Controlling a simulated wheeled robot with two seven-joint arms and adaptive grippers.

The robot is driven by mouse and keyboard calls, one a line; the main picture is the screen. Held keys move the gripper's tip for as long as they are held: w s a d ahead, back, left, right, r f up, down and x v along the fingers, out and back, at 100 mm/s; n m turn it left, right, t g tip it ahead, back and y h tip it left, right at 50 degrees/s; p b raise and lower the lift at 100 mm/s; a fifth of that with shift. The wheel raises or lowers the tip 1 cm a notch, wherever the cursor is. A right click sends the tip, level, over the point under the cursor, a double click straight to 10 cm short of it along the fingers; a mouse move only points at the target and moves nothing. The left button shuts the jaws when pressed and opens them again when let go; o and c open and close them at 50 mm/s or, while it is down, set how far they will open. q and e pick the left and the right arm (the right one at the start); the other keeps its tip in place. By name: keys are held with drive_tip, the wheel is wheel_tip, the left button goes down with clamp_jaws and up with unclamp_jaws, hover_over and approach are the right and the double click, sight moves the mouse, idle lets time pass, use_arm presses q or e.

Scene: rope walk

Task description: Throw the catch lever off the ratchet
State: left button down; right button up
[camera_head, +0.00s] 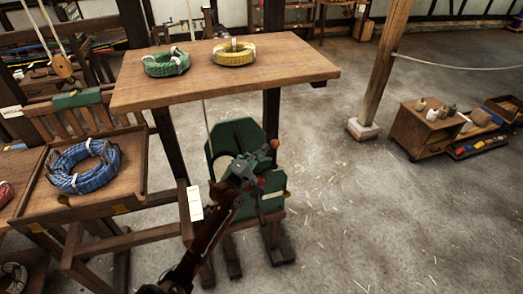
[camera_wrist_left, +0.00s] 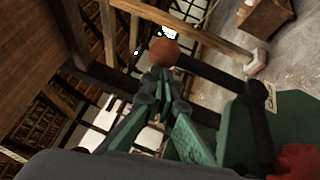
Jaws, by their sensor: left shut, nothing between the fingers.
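A green machine body (camera_head: 232,132) stands below the front edge of a wooden table. The catch lever shows in the left wrist view as a black bar (camera_wrist_left: 215,75) with an orange-red ball knob (camera_wrist_left: 165,52). The knob also shows in the head view (camera_head: 275,143). My left gripper (camera_head: 262,158) is shut and empty in front of the green body, its tips close to the knob. In the left wrist view its tips (camera_wrist_left: 160,78) lie just below the knob; I cannot tell whether they touch. My gripper hides much of the ratchet. My right gripper is out of view.
The wooden table (camera_head: 205,88) above carries a green rope coil (camera_head: 166,62) and a yellow one (camera_head: 234,52). A blue coil (camera_head: 84,166) lies in a tray at left. A post (camera_head: 380,75) and a low cabinet (camera_head: 420,130) stand right. The floor at right is mostly clear.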

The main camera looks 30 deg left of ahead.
sight(272, 145)
use_arm(q)
drive_tip(key=w+p, duration=0.1)
drive_tip(key=p, duration=0.1)
drive_tip(key=d+r+p, duration=0.1)
drive_tip(key=p, duration=0.1)
drive_tip(key=w+d+g+p, duration=0.1)
drive_tip(key=p, duration=0.1)
drive_tip(key=shift+w+d+r+m, duration=0.15)
drive_tip(key=shift+w+r+m, duration=0.15)
drive_tip(key=shift+m, duration=0.1)
drive_tip(key=w+d+f, duration=0.1)
drive_tip(key=w+d, duration=0.3)
drive_tip(key=w, duration=0.1)
drive_tip(key=shift+d+f+p, duration=0.15)
drive_tip(key=shift+f+p, duration=0.05)
drive_tip(key=shift+p, duration=0.15)
idle(0.6)
